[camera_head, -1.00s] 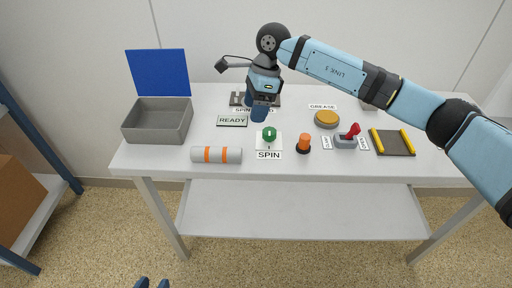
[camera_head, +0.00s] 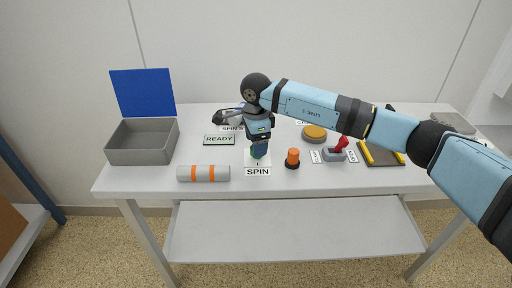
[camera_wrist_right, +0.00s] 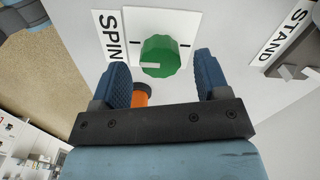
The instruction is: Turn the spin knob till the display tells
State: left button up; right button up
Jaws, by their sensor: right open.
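The green spin knob (camera_wrist_right: 160,56) sits on a white plate in the right wrist view, with a pale line on it pointing left and dark ticks on the plate either side. In the head view my gripper mostly hides it. My right gripper (camera_head: 258,150) points down over the knob. In the right wrist view its two blue fingers (camera_wrist_right: 162,70) are apart, with the knob showing between and just beyond the tips; I cannot tell whether they touch it. The display (camera_head: 219,139) behind and left of the knob reads READY. My left gripper is out of view.
The SPIN label (camera_head: 258,171) lies in front of the knob. An orange button (camera_head: 292,157) stands close to its right, then a red-handled switch (camera_head: 336,152). A striped cylinder (camera_head: 203,173) lies to the left, with a grey open box (camera_head: 141,155) behind.

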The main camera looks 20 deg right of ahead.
jog(key=shift+f, duration=0.8)
jog(key=c, duration=0.9)
jog(key=shift+c, duration=0.2)
